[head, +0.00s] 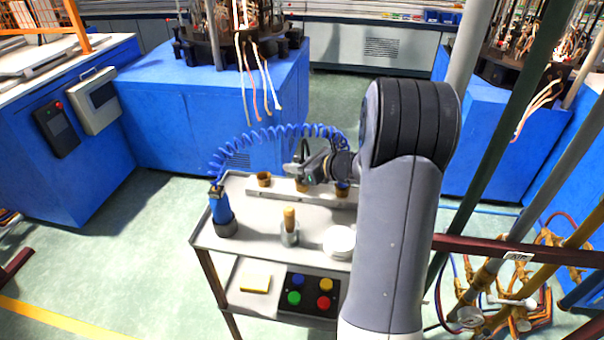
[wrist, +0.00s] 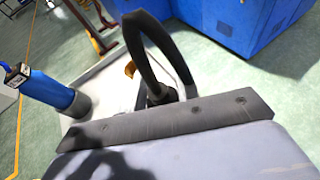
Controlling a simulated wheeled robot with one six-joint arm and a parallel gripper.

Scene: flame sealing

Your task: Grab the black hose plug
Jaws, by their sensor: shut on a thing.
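The black hose plug (wrist: 160,92) with its bent black hose (wrist: 132,40) stands up just past my gripper's dark front edge in the wrist view. In the head view the dark hose arch (head: 303,147) shows beside my gripper (head: 300,172). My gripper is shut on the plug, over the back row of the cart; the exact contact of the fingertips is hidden. My arm covers the right part of the cart.
Blue machines (head: 170,115) stand behind. Pipes (head: 520,190) stand at right.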

